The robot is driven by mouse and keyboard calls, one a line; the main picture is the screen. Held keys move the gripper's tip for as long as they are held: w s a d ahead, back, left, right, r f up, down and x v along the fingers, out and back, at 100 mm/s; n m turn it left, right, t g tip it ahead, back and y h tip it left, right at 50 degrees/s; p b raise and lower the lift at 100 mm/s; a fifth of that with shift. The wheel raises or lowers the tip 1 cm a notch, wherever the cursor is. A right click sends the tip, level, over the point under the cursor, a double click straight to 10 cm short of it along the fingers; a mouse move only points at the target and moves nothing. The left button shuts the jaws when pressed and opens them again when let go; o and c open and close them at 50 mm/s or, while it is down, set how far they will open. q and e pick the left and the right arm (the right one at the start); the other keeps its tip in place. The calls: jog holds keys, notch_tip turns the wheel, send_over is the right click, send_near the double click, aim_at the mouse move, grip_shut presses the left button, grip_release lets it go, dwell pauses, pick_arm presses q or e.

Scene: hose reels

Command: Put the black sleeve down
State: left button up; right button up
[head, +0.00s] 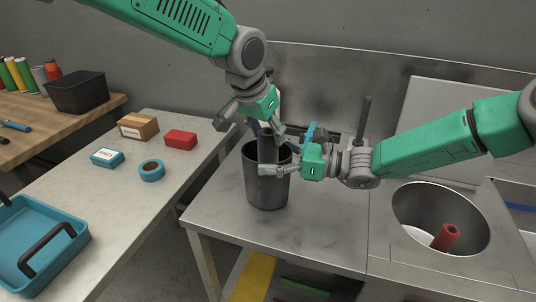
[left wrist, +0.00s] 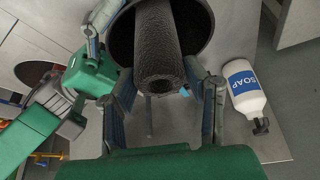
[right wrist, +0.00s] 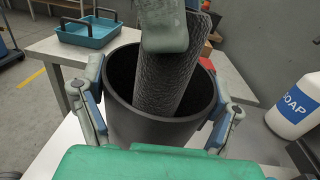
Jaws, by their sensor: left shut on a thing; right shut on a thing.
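The black sleeve (head: 268,149) is a dark textured tube. It stands slightly tilted with its lower part inside the dark bin (head: 267,190) on the metal counter. My left gripper (head: 267,128) is above the bin and shut on the sleeve's upper end; the left wrist view shows the sleeve (left wrist: 158,50) between its fingers, reaching into the bin (left wrist: 205,20). The sleeve's lower end is hidden inside the bin.
A white soap bottle (left wrist: 244,88) stands behind the bin. A round basin (head: 405,225) with a red cylinder (head: 446,236) is at right. The left table holds a teal tray (head: 75,262), boxes and a blue tape roll (head: 151,170). Counter in front of the bin is clear.

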aim_at(270, 151)
pick_arm(q)
jog(key=f, duration=0.2)
jog(key=d+f, duration=0.1)
jog(key=f, duration=0.2)
jog(key=shift+d+f, duration=0.1)
jog(key=shift+f, duration=0.2)
pick_arm(e)
jog(key=shift+d+f, duration=0.1)
jog(key=shift+d, duration=0.45)
pick_arm(q)
jog(key=shift+a, duration=0.2)
pick_arm(e)
jog(key=shift+a, duration=0.2)
pick_arm(q)
jog(key=shift+a, duration=0.1)
pick_arm(e)
jog(key=shift+a, duration=0.1)
pick_arm(q)
jog(key=o, duration=1)
jog(key=shift+s+r, duration=0.1)
jog(key=shift+r, duration=0.35)
jog(key=v, duration=1.1)
jog(key=shift+s+r, duration=0.1)
jog(key=shift+s, duration=0.05)
